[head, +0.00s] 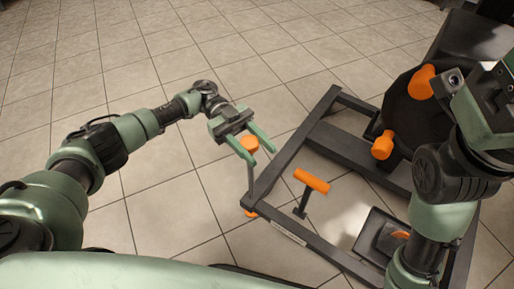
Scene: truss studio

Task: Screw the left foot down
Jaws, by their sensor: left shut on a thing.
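The left foot's orange knob (249,144) sits between the two green fingers of my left gripper (253,147), which is shut on it. A thin dark upright rod (251,178) runs down from the knob to the near left corner of the dark metal frame (275,178). An orange piece (250,213) shows low at that corner, partly hidden by the frame. Whether the foot's bottom touches the floor is hard to tell. My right gripper (465,100) is at the right edge, partly cut off, and its fingers are unclear.
An orange T-handle (311,181) on a dark post stands inside the frame. Orange knobs (382,146) sit by a round black part (412,110) at right. A dark pedal-like plate (380,236) lies at the lower right. The tiled floor (150,200) left of the frame is clear.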

